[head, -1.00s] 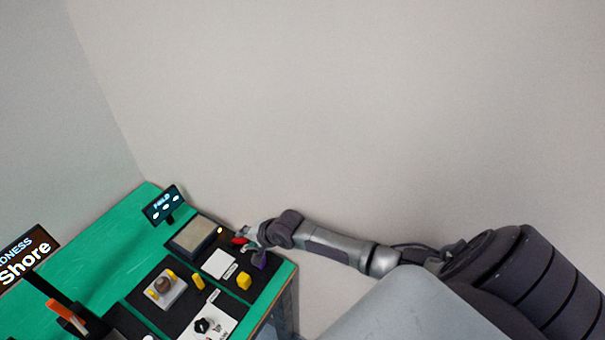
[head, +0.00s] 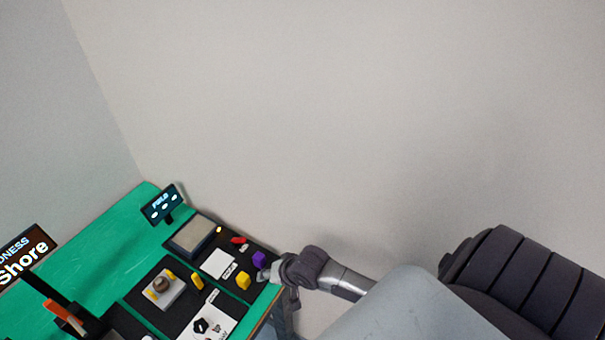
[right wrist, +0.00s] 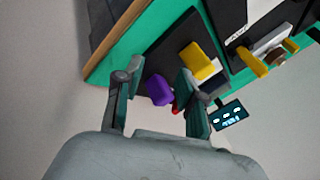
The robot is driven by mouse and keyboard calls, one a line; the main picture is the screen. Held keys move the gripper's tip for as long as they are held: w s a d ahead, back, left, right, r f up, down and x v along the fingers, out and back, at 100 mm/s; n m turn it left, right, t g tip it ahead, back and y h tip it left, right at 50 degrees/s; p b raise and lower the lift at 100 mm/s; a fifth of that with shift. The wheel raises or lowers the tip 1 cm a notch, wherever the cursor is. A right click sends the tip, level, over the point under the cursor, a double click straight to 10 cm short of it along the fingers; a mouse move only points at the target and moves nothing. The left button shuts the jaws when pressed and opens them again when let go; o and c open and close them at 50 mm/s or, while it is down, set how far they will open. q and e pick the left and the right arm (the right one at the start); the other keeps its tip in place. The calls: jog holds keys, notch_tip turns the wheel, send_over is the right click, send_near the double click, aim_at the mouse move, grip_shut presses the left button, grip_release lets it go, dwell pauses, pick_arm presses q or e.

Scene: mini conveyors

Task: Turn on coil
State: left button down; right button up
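On the green bench (head: 110,240), a grey box with a pale top (head: 192,237) stands beside a small lit yellow light (head: 219,229) and a red piece (head: 239,240). A device with yellow posts around a brown round part (head: 163,285) stands nearer. I cannot tell which of these is the coil. My right gripper (head: 268,275) is at the bench's right edge, beside a purple block (head: 259,258). In the right wrist view its fingers (right wrist: 155,90) are apart, with the purple block (right wrist: 159,90) seen between them, apparently beyond the tips. My left gripper is not in view.
A yellow block (head: 243,281), a white plate (head: 219,264) and a white panel with a black knob (head: 201,325) lie near the right edge. An orange-handled piece (head: 64,312) is at lower left.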

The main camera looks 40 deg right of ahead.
jog(key=s+a+f+n+g+h+b, duration=0.1)
jog(key=s+f+n+g+b, duration=0.2)
jog(key=s+f, duration=1.1)
notch_tip(320, 180, down, 3)
jog(key=n+b, duration=0.2)
jog(key=n, duration=0.3)
jog(key=shift+s+a+h+b, duration=0.15)
jog(key=shift+s+h+b, duration=0.15)
jog(key=shift+b, duration=0.05)
jog(key=shift+f, duration=0.15)
